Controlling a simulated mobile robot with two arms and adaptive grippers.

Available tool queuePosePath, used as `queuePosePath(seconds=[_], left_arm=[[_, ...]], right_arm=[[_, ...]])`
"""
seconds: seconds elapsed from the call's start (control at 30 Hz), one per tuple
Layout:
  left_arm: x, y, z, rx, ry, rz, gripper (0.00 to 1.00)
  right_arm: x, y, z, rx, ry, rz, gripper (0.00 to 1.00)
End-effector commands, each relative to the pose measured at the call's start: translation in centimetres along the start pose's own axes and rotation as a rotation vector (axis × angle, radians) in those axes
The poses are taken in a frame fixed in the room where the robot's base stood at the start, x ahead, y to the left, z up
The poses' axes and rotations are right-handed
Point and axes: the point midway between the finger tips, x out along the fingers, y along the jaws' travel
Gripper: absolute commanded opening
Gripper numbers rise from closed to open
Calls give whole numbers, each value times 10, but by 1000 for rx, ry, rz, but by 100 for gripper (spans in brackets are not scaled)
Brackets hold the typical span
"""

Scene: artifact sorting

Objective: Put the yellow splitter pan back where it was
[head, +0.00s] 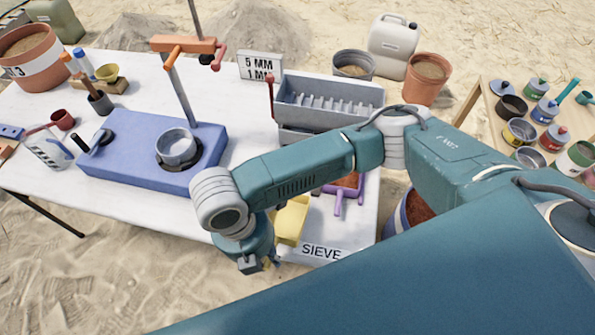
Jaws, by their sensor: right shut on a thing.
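The yellow splitter pan (292,220) is at the front edge of the white table, left of the SIEVE label. My right arm reaches across from the right and partly covers it. My right gripper (258,264) points down at the pan's near left side and is shut on it; the fingertips are small and partly hidden by the wrist. The grey riffle splitter (328,98) stands at the table's back right, its lower part hidden behind my arm. My left gripper is out of view.
A blue stand (130,165) with a grey ring and post fills the table's middle. A sign (260,66) stands beside the splitter. A bucket of red soil (415,208) is off the table's right side.

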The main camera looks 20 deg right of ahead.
Motion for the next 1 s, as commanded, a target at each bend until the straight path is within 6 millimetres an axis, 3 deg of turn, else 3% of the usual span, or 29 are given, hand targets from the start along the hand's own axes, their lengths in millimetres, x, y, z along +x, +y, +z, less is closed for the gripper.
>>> queuePosePath(seconds=[0.17,0.7,0.83,1.0], left_arm=[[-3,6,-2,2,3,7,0],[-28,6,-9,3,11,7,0],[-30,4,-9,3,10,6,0],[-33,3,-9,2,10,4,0]], right_arm=[[3,3,13,-71,-17,-4,0],[3,10,152,-66,-15,-4,0],[4,12,171,-69,-14,-3,0],[11,13,176,-71,-12,-4,0]])
